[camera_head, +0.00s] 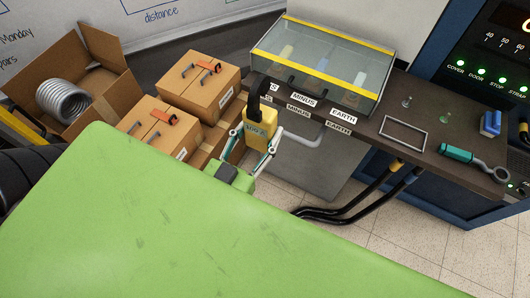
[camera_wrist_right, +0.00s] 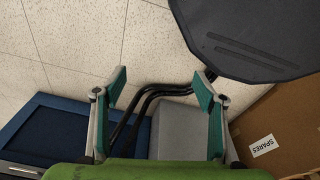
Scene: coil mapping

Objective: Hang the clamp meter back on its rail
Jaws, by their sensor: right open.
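The yellow clamp meter (camera_head: 257,127) with its black jaw (camera_head: 262,92) up is at the bench's front left edge in the head view. It looks roughly upright. I cannot tell whether the jaw is around a rail. A grey bent bar (camera_head: 318,136) shows beside it, below the bench edge. My right gripper (camera_head: 254,138) is open, its fingers either side of the meter's body in the head view. In the right wrist view the open fingers (camera_wrist_right: 158,90) show no meter between them. My left gripper is not in view.
A lidded clear case (camera_head: 322,62) stands on the dark bench (camera_head: 395,125) above MINUS and EARTH labels. A teal-handled tool (camera_head: 470,158) lies at right. Black cables (camera_head: 345,212) hang below. Cardboard boxes (camera_head: 200,85) and a box with a metal coil (camera_head: 62,100) stand left.

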